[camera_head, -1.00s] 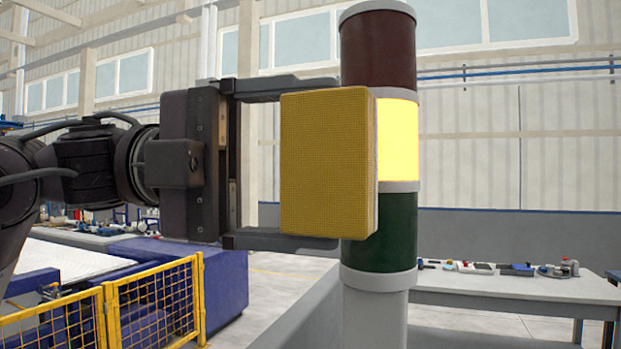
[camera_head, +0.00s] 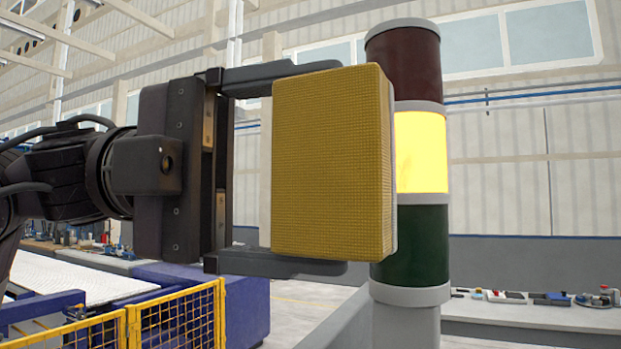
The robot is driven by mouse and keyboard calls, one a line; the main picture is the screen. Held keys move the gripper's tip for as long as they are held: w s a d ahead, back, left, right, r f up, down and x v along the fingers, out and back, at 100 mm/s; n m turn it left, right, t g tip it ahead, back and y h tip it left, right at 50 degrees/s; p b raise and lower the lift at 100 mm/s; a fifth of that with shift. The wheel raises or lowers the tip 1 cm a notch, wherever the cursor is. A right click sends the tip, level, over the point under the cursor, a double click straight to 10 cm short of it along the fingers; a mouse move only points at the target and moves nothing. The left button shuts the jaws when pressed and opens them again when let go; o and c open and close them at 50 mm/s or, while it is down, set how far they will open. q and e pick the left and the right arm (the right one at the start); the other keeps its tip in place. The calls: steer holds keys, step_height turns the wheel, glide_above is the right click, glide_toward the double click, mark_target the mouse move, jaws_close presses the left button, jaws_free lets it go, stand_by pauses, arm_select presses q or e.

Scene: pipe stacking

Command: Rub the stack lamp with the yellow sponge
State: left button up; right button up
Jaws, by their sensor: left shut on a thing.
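The stack lamp (camera_head: 420,155) stands upright right of centre in the head view. It has a dark red section on top, a lit yellow one in the middle and a dark green one below, on a grey post. The yellow sponge (camera_head: 325,165) is a block held upright in my left gripper (camera_head: 318,168), which is shut on it from the left. The sponge overlaps the lamp's left edge at the yellow and green sections. I cannot tell whether it touches the lamp. My right gripper is not in view.
A yellow mesh fence (camera_head: 180,322) and a blue machine frame (camera_head: 240,300) are at lower left. A grey bench (camera_head: 530,315) with small parts stands behind the lamp at lower right. The space right of the lamp is free.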

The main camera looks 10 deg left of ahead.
arm_select(q)
steer(key=shift+s, duration=0.15)
stand_by(0.4)
steer(key=shift+w+d+r+p, duration=0.15)
steer(key=shift+w+p, duration=0.35)
steer(key=shift+w, duration=0.1)
steer(key=shift+w+d+p, duration=0.25)
steer(key=shift+w+p, duration=0.3)
steer(key=shift+w, duration=0.35)
steer(key=shift+w+d+p, duration=0.3)
steer(key=shift+w+p, duration=0.25)
steer(key=shift+w, duration=0.4)
steer(key=shift+w+d+p, duration=0.25)
steer(key=shift+w+p, duration=0.3)
steer(key=shift+w, duration=0.35)
steer(key=shift+w+d+p, duration=0.2)
steer(key=shift+w+p, duration=0.2)
steer(key=shift+w, duration=0.1)
steer(key=shift+w+d+p, duration=0.15)
steer(key=shift+w+p, duration=0.25)
steer(key=shift+w, duration=0.1)
